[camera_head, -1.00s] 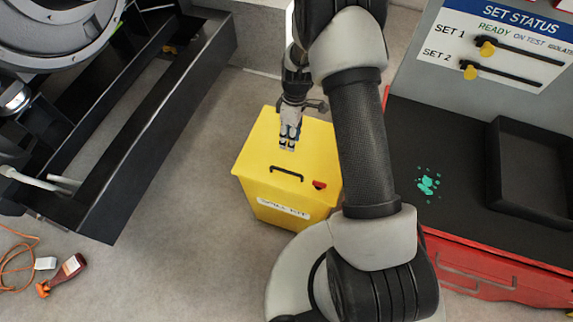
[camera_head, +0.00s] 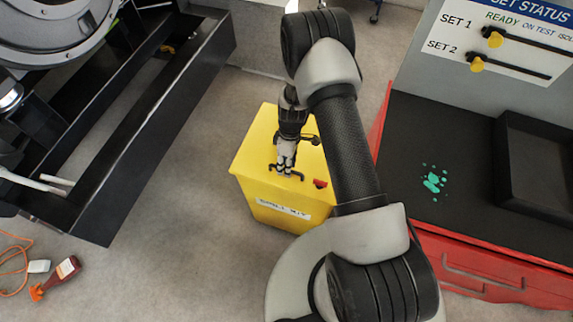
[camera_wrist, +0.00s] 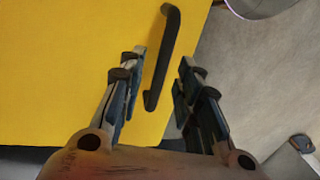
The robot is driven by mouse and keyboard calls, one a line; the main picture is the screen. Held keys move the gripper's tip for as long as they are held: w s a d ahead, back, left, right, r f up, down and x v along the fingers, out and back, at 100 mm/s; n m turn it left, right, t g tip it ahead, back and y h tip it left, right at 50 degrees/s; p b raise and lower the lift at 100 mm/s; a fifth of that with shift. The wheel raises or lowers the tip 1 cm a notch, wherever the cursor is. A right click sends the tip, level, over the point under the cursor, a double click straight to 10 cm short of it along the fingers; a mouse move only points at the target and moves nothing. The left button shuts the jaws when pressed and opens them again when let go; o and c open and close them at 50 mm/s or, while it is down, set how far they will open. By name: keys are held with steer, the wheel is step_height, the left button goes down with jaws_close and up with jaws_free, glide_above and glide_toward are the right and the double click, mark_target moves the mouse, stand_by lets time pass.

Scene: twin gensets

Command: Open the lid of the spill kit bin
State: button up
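The yellow spill kit bin (camera_head: 250,165) stands on the floor in the middle of the head view, its lid flat and shut, with a white label on its front. A black bar handle (camera_head: 298,174) sits on the lid near the front edge, next to a small red latch-like piece (camera_head: 320,184). My gripper (camera_head: 286,172) points down right at the handle. In the wrist view the gripper (camera_wrist: 160,80) is open, and the handle (camera_wrist: 166,55) runs between the lines of its two fingers, ahead of the tips. I cannot tell whether a finger touches it.
A black frame (camera_head: 160,110) of a genset stands to the left. A red cabinet with a black top (camera_head: 415,150) stands close on the right, with a green spill on it. A brown bottle (camera_head: 62,272) and an orange cord lie on the floor at lower left.

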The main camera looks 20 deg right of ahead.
steer(key=shift+c, duration=0.2)
jaws_close()
stand_by(0.6)
